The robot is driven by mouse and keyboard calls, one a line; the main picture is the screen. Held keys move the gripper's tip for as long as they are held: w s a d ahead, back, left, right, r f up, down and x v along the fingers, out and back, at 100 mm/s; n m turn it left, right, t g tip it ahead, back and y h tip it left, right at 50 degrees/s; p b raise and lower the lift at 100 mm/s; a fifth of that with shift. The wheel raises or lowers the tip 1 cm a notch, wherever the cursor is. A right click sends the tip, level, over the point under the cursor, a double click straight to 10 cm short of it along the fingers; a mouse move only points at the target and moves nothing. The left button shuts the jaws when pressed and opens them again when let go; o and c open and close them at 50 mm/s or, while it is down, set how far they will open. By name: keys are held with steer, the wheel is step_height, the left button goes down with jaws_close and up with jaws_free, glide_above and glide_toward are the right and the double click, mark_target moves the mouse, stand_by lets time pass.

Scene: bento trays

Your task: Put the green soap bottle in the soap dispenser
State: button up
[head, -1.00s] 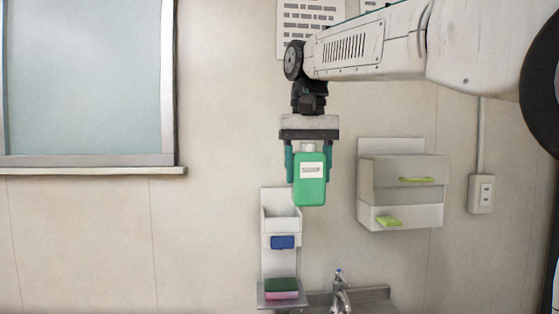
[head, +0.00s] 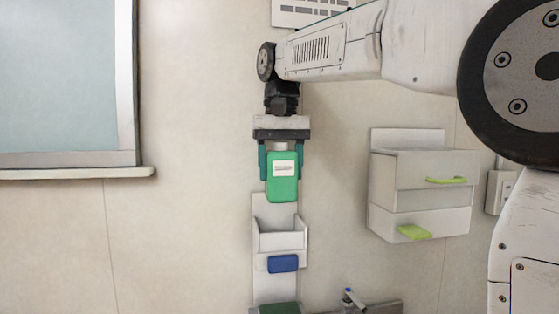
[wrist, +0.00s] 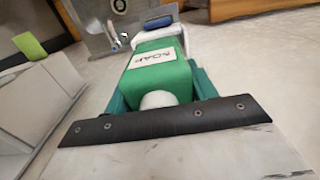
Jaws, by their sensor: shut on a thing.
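The green soap bottle (head: 283,190) is upright between the fingers of my gripper (head: 282,165), which is shut on it. It has a white label, which reads SOAP in the wrist view (wrist: 155,57). The soap dispenser (head: 281,241) is a white wall-mounted holder with an open top and a blue push bar (head: 283,264). The bottle hangs just above the dispenser in the head view, and its bottom seems close to the back plate's level. In the wrist view the bottle hides most of the dispenser. I cannot tell the depth gap between them.
A white wall box (head: 420,190) with a lime-green handle and lever is mounted to the right. Below the dispenser are a green sponge (head: 279,308) and a sink faucet (head: 353,298). A window (head: 65,80) is at the left. The wall between window and dispenser is clear.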

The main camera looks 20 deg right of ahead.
steer(key=shift+w+d+f, duration=0.1)
steer(key=shift+w+f, duration=0.45)
steer(key=shift+f, duration=1)
steer(key=shift+w+d+f, duration=0.1)
steer(key=shift+w+f, duration=0.5)
steer(key=shift+f, duration=0.9)
steer(key=shift+w+d+f, duration=0.1)
steer(key=shift+w+f, duration=0.45)
steer(key=shift+f, duration=1)
steer(key=o, duration=1.6)
steer(key=shift+o, duration=0.2)
steer(key=shift+r, duration=3.5)
